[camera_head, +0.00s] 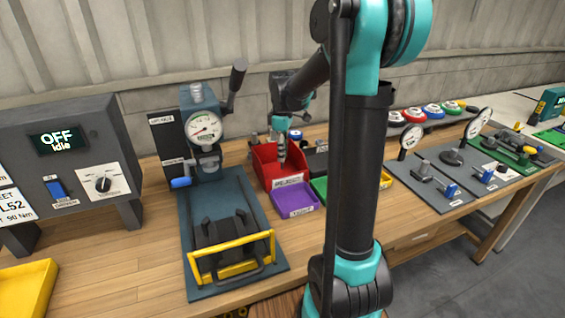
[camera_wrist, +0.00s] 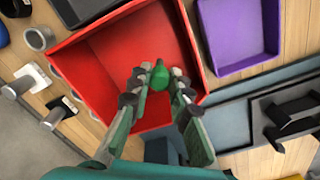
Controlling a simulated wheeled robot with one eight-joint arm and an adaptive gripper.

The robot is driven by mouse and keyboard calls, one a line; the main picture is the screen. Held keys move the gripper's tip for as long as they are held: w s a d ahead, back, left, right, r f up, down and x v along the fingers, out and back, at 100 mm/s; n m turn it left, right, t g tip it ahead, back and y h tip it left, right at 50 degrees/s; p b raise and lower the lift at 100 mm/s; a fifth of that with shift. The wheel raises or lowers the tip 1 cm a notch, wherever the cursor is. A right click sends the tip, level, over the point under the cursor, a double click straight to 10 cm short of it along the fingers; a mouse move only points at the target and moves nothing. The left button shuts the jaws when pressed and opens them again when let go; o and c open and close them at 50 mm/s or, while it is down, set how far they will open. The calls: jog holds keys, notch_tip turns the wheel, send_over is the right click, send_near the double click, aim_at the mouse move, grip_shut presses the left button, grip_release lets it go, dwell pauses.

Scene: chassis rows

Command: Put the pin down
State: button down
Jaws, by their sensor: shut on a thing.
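In the wrist view the pin (camera_wrist: 158,77) shows as a small green rounded piece between the fingertips. My gripper (camera_wrist: 160,84) is shut on it. Behind it lies the red bin (camera_wrist: 105,62), whose visible floor looks empty. In the head view my gripper (camera_head: 281,150) points down over the red bin (camera_head: 262,170) at the middle of the bench. I cannot tell the height of the pin above the bin floor. The pin is too small to make out in the head view.
A purple bin (camera_head: 294,199) stands in front of the red bin, and a green bin (camera_head: 319,187) is beside it. A press with a gauge (camera_head: 203,129) stands at left. A grey control box (camera_head: 62,160) reads OFF.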

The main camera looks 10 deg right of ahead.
jog(key=shift+f, duration=1.95)
jog(key=c, duration=1.4)
grip_release()
jog(key=shift+f, duration=0.15)
notch_tip(320, 180, up, 12)
jog(key=shift+r, duration=0.2)
